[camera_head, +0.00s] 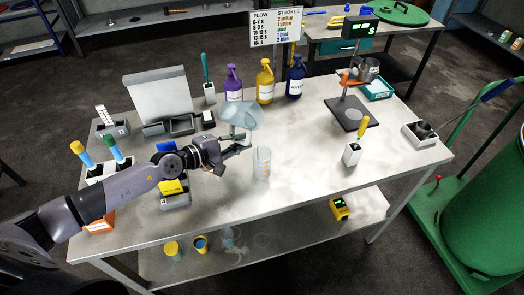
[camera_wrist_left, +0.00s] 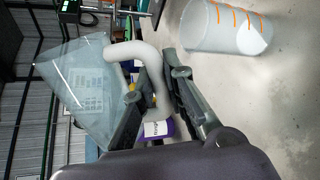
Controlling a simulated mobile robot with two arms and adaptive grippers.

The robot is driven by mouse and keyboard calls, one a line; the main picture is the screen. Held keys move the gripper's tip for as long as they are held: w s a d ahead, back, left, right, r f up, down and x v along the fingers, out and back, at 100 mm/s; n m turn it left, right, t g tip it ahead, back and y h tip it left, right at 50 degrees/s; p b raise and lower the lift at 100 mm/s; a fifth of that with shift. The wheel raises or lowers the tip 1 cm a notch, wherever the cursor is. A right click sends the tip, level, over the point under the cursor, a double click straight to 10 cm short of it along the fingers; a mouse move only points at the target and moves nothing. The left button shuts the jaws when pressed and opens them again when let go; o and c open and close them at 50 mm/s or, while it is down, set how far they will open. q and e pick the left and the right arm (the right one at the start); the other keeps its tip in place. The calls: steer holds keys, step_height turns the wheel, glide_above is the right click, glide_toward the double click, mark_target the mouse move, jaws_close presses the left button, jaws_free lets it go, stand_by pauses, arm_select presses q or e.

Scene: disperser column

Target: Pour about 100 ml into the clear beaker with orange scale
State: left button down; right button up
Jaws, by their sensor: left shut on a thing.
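The clear beaker with orange scale (camera_head: 262,168) stands upright on the table, right of my left gripper (camera_head: 241,148). In the left wrist view the beaker (camera_wrist_left: 226,27) shows at the top right with its orange marks. I cannot make out liquid in it. My left gripper is shut on the pale handle (camera_wrist_left: 143,58) of a clear bluish jug (camera_head: 240,113). The jug (camera_wrist_left: 78,75) is held above the table, behind and to the left of the beaker, apart from it. Its contents and exact tilt are unclear. My right gripper is not in view.
Purple (camera_head: 233,85), yellow (camera_head: 265,83) and blue (camera_head: 295,78) spray bottles stand behind the jug. A flow and strokes sign (camera_head: 276,28) is at the back. A stand on a dark base (camera_head: 348,114) and a white holder (camera_head: 352,154) are at right. The table front is clear.

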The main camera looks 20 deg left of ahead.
arm_select(q)
steer(key=shift+w+a+r+m+p, duration=0.15)
steer(key=shift+r+m+p, duration=0.15)
steer(key=shift+p, duration=0.45)
steer(key=shift+f, duration=0.15)
steer(key=shift+a, duration=0.15)
stand_by(0.5)
steer(key=shift+f+m+y+p, duration=0.15)
steer(key=shift+m+y+p, duration=0.2)
steer(key=shift+p, duration=0.25)
stand_by(0.4)
steer(key=shift+a+t, duration=0.3)
steer(key=shift+w+a+f+m, duration=0.15)
steer(key=shift+w+a+m, duration=0.1)
steer(key=shift+a, duration=0.25)
stand_by(0.5)
